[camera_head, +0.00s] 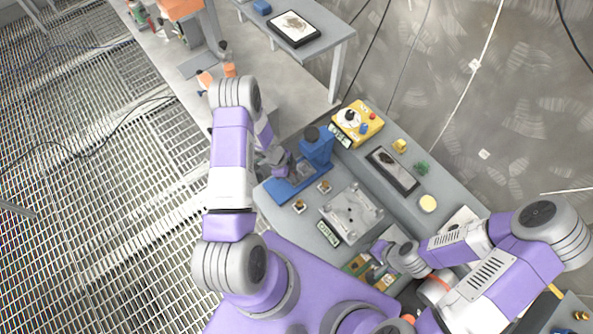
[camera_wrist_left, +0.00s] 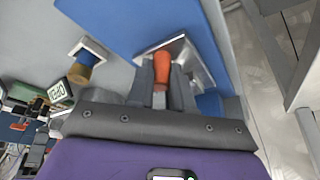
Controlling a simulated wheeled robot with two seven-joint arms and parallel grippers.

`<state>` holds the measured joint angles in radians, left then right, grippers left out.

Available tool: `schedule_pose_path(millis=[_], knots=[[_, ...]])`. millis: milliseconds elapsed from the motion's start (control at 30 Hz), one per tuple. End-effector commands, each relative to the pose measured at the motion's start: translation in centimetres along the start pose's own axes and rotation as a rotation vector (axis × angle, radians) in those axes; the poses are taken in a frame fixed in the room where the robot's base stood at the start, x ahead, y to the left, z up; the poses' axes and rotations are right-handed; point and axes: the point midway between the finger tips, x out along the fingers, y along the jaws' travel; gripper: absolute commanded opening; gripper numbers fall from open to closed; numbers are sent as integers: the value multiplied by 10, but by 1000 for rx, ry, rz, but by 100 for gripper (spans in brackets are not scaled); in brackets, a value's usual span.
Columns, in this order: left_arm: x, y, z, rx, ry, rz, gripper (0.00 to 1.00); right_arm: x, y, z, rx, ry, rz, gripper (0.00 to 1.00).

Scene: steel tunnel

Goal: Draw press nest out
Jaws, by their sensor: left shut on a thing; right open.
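The blue press (camera_head: 317,146) stands on the grey bench, with its flat blue base (camera_head: 284,193) running out toward the lower left. In the left wrist view, the press nest (camera_wrist_left: 196,66) is a silver plate with an orange-red handle (camera_wrist_left: 162,66), against the blue base (camera_wrist_left: 120,25). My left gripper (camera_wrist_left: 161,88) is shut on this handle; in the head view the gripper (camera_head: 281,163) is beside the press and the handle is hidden. My right gripper (camera_head: 381,250) is open at the bench's front, over small parts, and its fingertips are hard to make out.
Two small brass pieces on silver squares (camera_head: 299,206) (camera_head: 324,187) sit in front of the press. A silver plate (camera_head: 350,212), a yellow control box (camera_head: 356,123) and a dark framed panel (camera_head: 392,170) are to the right. Grated floor lies at the left.

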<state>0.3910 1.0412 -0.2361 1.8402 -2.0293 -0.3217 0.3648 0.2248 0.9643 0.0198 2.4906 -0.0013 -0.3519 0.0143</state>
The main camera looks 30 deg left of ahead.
Motion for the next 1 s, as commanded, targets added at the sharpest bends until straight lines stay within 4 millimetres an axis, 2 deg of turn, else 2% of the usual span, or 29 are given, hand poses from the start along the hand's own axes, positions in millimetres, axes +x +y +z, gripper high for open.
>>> schedule_pose_path(millis=[100, 300, 467, 767, 800, 833, 1000], knots=[[-7, 20, 20, -9, 0, -1, 0, 6, 2, 0, 0, 0, 0, 43], [-18, 47, 45, -7, -1, -2, 0, 14, 5, 0, 0, 0, 0, 43], [-22, 56, 52, -2, -1, -2, 0, 16, 6, -1, 0, 0, 0, 43], [-22, 56, 52, 1, -2, -2, 0, 15, 6, -1, 0, 0, 0, 43], [-22, 56, 52, 1, -2, -2, 26, 15, 6, -1, 0, 0, 0, 43], [-22, 56, 52, 1, -2, -2, 31, 15, 6, -1, 0, 0, 0, 43], [-22, 56, 52, 0, -1, -1, 31, 15, 6, -1, 0, 0, 0, 43]])
